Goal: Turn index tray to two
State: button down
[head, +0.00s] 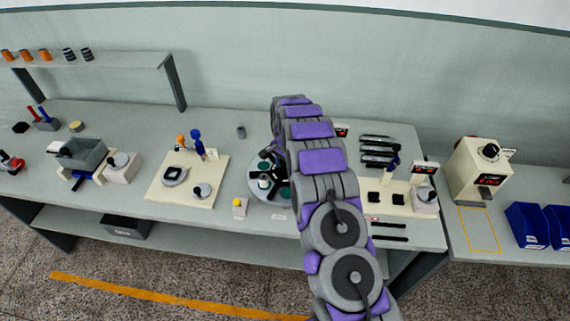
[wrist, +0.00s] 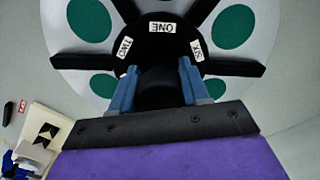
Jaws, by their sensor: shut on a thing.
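The index tray (wrist: 262,40) is a round white disc with green circles and black spokes in the wrist view. Its black centre carries white labels: ONE (wrist: 162,27) at the top middle, TWO (wrist: 124,47) to the left, and SIX (wrist: 198,50) to the right. My gripper (wrist: 159,82) has its blue fingers on either side of the black centre knob and is shut on it. In the head view the tray (head: 255,187) sits on the bench, its right part hidden behind my arm.
A small box with a yellow button (head: 239,208) stands just left of the tray. To the right are black bars (head: 378,150) and a cream panel (head: 385,197). A grey cylinder (head: 241,132) stands behind.

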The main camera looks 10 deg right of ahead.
jog(key=shift+a+m+p, duration=0.1)
jog(key=shift+m+p, duration=0.3)
jog(key=shift+m, duration=0.6)
jog(key=c, duration=0.5)
grip_release()
jog(key=shift+a, duration=0.1)
jog(key=shift+c, duration=0.2)
notch_tip(320, 180, up, 17)
jog(key=p, duration=0.1)
jog(key=shift+r, duration=0.15)
